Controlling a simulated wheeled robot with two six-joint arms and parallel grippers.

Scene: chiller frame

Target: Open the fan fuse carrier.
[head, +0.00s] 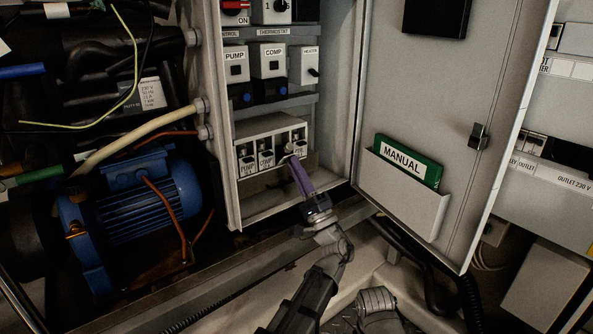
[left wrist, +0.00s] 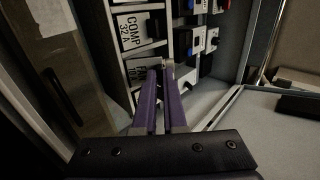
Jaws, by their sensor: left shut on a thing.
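A row of three fuse carriers sits in a white fuse block (head: 268,128) low in the open cabinet. The rightmost, which I take for the fan fuse carrier (head: 298,138), has its lower part hidden by my gripper. My left gripper (head: 293,160) has purple fingers and reaches up to it from below. In the left wrist view, the fingers (left wrist: 166,76) are closed on a small part at the carrier's front, beside a partly hidden label. The neighbouring COMP 32A carrier label (left wrist: 130,30) shows above. How far the fan carrier is tilted cannot be told. My right gripper is not in view.
Pump and comp switches (head: 268,60) sit above the fuse block. The cabinet door (head: 440,90) stands open at the right, with a green manual (head: 408,162) in its pocket. A blue motor (head: 135,205) and pipes fill the left.

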